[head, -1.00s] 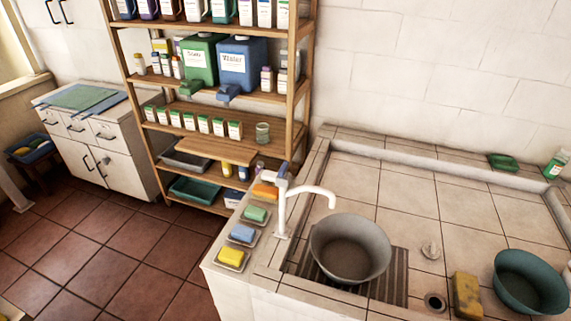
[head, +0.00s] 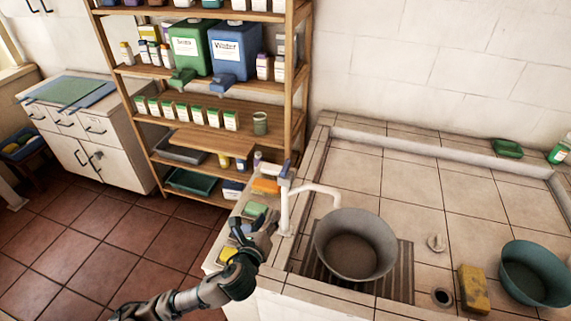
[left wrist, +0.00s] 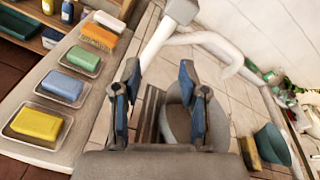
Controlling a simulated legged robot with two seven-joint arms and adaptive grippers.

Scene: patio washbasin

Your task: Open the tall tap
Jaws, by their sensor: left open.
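The tall white tap (head: 289,205) stands at the left edge of the tiled basin, its spout reaching right over a grey bowl (head: 352,246). A blue-grey handle (head: 285,172) sits on top of it. In the left wrist view the tap's white pipe (left wrist: 158,42) rises beyond the fingers, and its grey top (left wrist: 182,10) is at the upper edge. My left gripper (head: 258,228) is just left of the tap's column, below the handle. It is open and empty in the wrist view (left wrist: 158,95), its blue-padded fingers apart. My right gripper is not in view.
Soap dishes line the ledge beside the tap; a yellow soap (left wrist: 37,123) and a blue soap (left wrist: 63,86) show. A sponge (head: 472,289) and a teal bowl (head: 533,273) are at right. A wooden shelf (head: 200,144) stands behind.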

